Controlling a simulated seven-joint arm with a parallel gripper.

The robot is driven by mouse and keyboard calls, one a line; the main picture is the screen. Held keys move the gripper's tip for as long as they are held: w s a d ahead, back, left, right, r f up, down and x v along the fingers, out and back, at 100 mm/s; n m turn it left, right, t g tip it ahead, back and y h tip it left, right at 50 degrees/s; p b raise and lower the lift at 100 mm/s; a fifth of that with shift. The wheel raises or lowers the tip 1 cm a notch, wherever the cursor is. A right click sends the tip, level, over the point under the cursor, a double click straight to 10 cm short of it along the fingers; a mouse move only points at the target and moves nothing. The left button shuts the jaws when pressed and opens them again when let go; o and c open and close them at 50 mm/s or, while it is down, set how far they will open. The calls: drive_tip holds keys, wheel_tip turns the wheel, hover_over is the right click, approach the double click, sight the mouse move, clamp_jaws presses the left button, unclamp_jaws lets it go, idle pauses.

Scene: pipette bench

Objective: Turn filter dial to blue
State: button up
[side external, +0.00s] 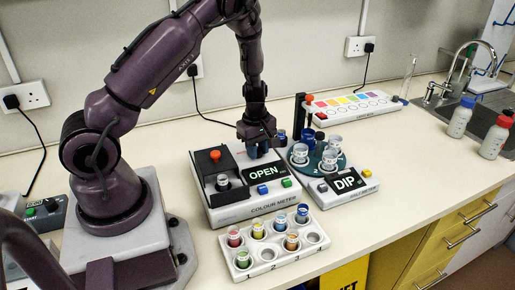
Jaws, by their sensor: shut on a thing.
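The colour meter (238,208) is a white and black box in the middle of the bench, with a screen reading OPEN (264,172). My gripper (258,152) points down at the back right of the meter, behind the screen. It is shut on the filter dial there. The fingers and screen hide the dial, so its setting cannot be read. A blue button (263,190) and a green button (286,183) sit below the screen.
A rack (266,257) of several coloured sample cups stands in front of the meter. A colour chart strip (352,108) lies behind.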

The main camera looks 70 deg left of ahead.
drive_tip(key=m, duration=0.3)
drive_tip(key=shift+m, duration=2.2)
drive_tip(key=o, duration=0.9)
drive_tip(key=r, duration=1.3)
drive_tip(key=shift+s+a, duration=0.15)
drive_tip(key=shift+s, duration=0.1)
